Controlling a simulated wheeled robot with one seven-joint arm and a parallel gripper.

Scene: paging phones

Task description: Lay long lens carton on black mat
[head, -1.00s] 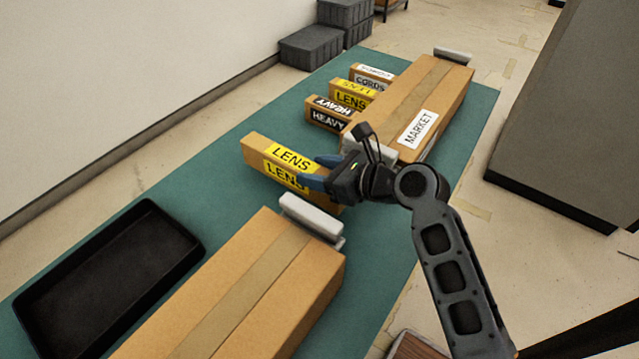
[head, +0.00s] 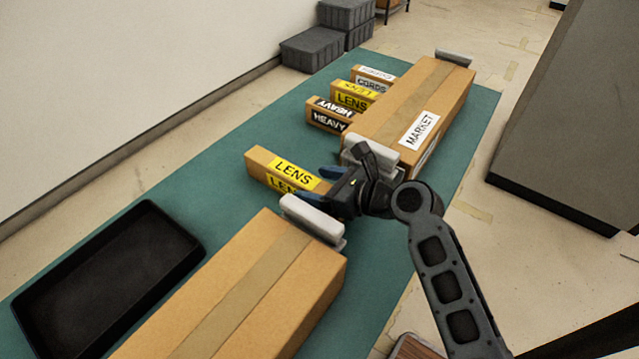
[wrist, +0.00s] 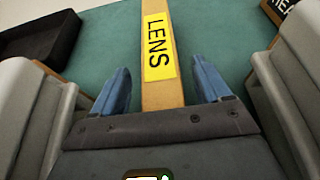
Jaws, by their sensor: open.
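The long lens carton (head: 261,168) is a narrow brown box with yellow LENS labels. It lies on the green surface between two large brown boxes and also shows in the wrist view (wrist: 160,92). My gripper (head: 312,183) is open, with its blue fingers on either side of the carton's near part. The wrist view shows my gripper (wrist: 160,75) with a gap between each finger and the carton. The carton's near end is hidden by my gripper. A black item (head: 108,275) at the left looks like an empty shallow tray with raised edges; no flat black mat shows.
A large box (head: 205,300) with a grey end piece (head: 312,220) stands close in front of my gripper. Another, marked MARKET (head: 385,125), stands behind it. Shorter cartons marked HEAVY (head: 322,116), LENS (head: 350,100) and CORDS (head: 370,84) lie farther back. Green surface is clear left of the long carton.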

